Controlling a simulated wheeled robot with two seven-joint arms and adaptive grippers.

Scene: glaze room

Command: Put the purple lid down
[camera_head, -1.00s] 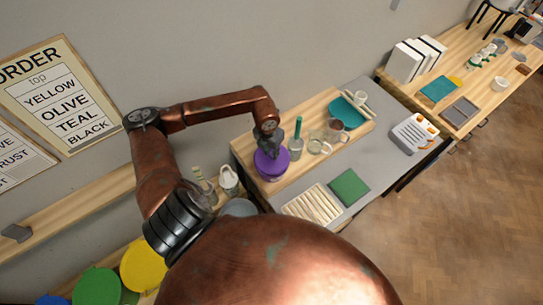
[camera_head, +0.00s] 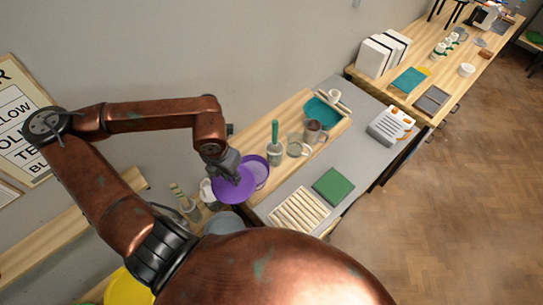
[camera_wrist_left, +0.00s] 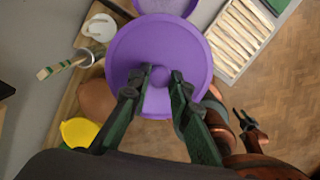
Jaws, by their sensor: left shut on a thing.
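My left gripper (camera_head: 232,172) is shut on the knob of the purple lid (camera_head: 228,189). In the left wrist view the round lid (camera_wrist_left: 135,45) hangs between my fingers (camera_wrist_left: 161,75), seen from above, with the knob between the fingertips. The purple pot (camera_head: 262,168) stands open on the wooden board, just behind and to the right of the lid. The lid overlaps part of it in the head view. In the left wrist view a dark gripper on a copper arm, likely my right (camera_wrist_left: 242,116), shows small at the right; its opening is unclear.
A brush pot (camera_head: 275,150), a glass mug (camera_head: 297,146) and a teal tray (camera_head: 322,112) stand farther along the board. A slatted rack (camera_head: 300,210) and a green tile (camera_head: 333,187) lie in front. A white jug (camera_head: 207,192) stands left of the lid.

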